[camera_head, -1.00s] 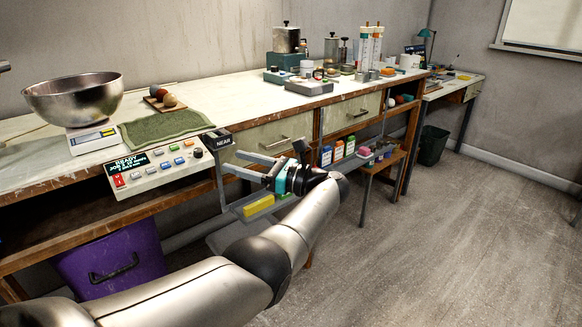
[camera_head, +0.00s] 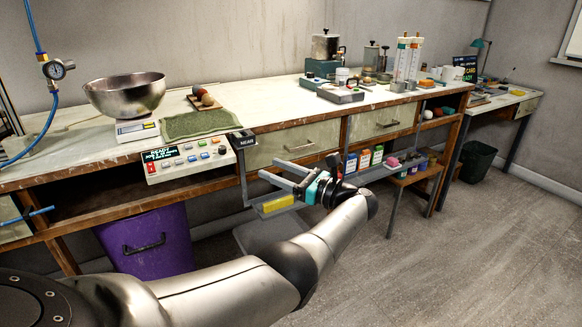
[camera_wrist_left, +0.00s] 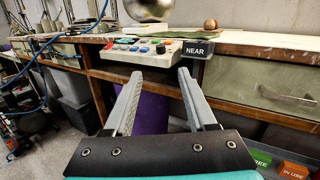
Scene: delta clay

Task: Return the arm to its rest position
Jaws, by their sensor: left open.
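My left gripper (camera_head: 277,173) is open and empty in the head view. It hangs in front of the workbench, below the tabletop edge and right of the control panel (camera_head: 187,159). My left arm comes in from the lower left. In the left wrist view the two grey fingers (camera_wrist_left: 158,95) stand apart with nothing between them. They point toward the bench front and the control panel. My right gripper is not in view.
The workbench (camera_head: 240,100) carries a metal bowl (camera_head: 125,95) on a scale, a green mat (camera_head: 200,124) and several instruments. A shelf with a yellow block (camera_head: 278,204) is just below the gripper. A purple bin (camera_head: 150,245) stands under the bench. Open floor lies at right.

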